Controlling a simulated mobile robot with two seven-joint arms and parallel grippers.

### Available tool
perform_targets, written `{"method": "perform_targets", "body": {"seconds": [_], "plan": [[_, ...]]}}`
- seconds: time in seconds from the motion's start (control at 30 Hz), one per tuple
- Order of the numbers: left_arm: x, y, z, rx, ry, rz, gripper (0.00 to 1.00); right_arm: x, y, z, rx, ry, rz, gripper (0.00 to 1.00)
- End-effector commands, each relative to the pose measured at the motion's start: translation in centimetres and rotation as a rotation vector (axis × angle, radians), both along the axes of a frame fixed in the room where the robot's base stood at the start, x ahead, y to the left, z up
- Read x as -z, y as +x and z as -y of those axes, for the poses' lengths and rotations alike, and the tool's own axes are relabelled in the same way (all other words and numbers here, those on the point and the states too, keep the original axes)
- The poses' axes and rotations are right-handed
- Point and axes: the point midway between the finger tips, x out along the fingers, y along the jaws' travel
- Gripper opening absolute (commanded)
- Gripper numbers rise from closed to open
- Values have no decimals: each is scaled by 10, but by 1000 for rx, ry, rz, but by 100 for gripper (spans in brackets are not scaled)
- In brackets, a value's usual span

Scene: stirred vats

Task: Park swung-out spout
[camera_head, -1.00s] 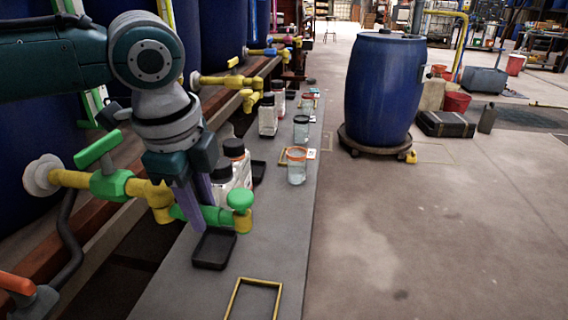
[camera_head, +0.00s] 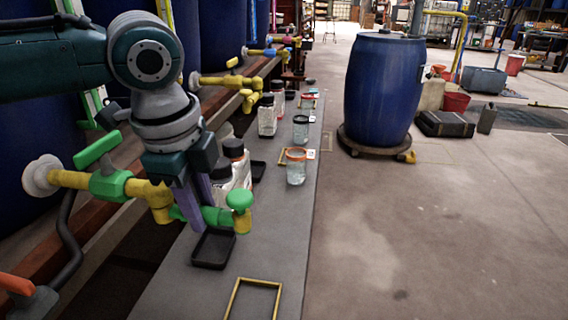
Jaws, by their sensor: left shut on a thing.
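The spout (camera_head: 219,216) is a green and yellow pipe with a round green knob (camera_head: 239,199) near its outer end. It reaches out to the right from a yellow joint (camera_head: 158,198) on the valve body, which has a green lever handle (camera_head: 97,149). My left gripper (camera_head: 191,214) points down with its purple fingers shut on the spout, between the yellow joint and the knob. The spout's end is above the grey bench, by a black tray (camera_head: 213,249). My right gripper is not in view.
A yellow square frame (camera_head: 254,299) lies on the bench in front. White bottles with black caps (camera_head: 236,163) stand just behind the spout. A glass jar with an orange rim (camera_head: 296,167) stands farther back. A blue drum (camera_head: 384,90) stands on the floor at right.

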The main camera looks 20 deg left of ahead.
Motion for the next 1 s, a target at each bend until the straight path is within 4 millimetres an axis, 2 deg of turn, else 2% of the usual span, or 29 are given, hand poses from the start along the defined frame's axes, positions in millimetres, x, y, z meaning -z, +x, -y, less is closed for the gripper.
{"method": "perform_targets", "body": {"seconds": [0.27, 0.47, 0.8, 1.0], "plan": [[-1, 1, 0, -11, -1, -1, 0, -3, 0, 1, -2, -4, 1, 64], [-3, 5, 0, -80, -2, -1, 0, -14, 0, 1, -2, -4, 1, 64], [-4, 21, -6, -348, -4, -4, 0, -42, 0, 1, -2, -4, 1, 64], [-1, 31, -13, -539, -4, -4, 0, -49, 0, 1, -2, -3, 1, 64]]}}
